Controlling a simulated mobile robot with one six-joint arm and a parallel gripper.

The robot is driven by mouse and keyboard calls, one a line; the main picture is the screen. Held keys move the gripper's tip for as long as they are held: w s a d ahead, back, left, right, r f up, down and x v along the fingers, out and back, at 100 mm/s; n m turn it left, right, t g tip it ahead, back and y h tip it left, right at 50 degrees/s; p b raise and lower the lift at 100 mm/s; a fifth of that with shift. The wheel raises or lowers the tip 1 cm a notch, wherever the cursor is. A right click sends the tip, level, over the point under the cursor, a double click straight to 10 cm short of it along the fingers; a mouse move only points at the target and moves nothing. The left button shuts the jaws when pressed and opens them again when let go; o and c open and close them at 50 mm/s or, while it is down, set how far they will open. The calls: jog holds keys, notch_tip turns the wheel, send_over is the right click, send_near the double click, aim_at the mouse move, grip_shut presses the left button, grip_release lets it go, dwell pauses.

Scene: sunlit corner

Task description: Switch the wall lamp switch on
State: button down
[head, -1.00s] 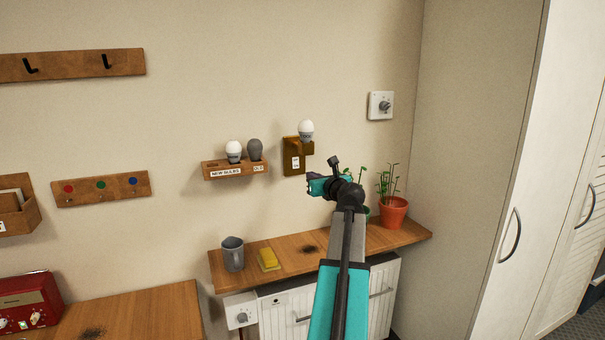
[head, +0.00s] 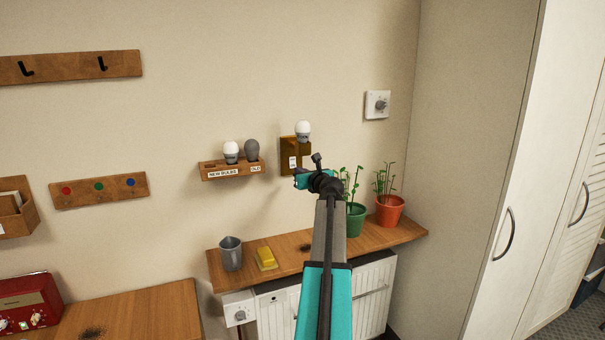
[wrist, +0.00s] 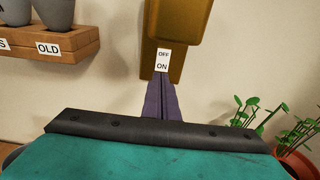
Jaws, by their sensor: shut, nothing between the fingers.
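The wall lamp is a brown-gold bracket (head: 286,155) on the wall with a white bulb (head: 303,129) on top. In the wrist view the bracket (wrist: 178,22) carries a small white label (wrist: 163,60), with OFF above ON. My gripper (wrist: 160,84) is shut and empty, its purple fingers pointing at the bracket just below the label. I cannot tell whether they touch it. The switch lever itself is not clear, likely hidden by the fingers. In the head view my gripper (head: 299,174) is just below the lamp, its fingertips hard to make out.
A wooden bulb holder (head: 232,171) is on the wall left of the lamp. A green pot (head: 354,220) and a red pot (head: 390,211) with plants stand on the shelf (head: 290,263) below, with a grey mug (head: 231,254) and yellow sponge (head: 265,258). A dial plate (head: 377,105) is to the right.

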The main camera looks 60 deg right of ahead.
aim_at(292, 167)
jog(key=shift+p+x, duration=0.75)
jog(key=shift+x, duration=1.6)
jog(key=shift+w+a+f+b, duration=0.15)
jog(key=shift+w+b, duration=0.15)
jog(key=shift+b, duration=0.15)
jog(key=shift+s, duration=0.3)
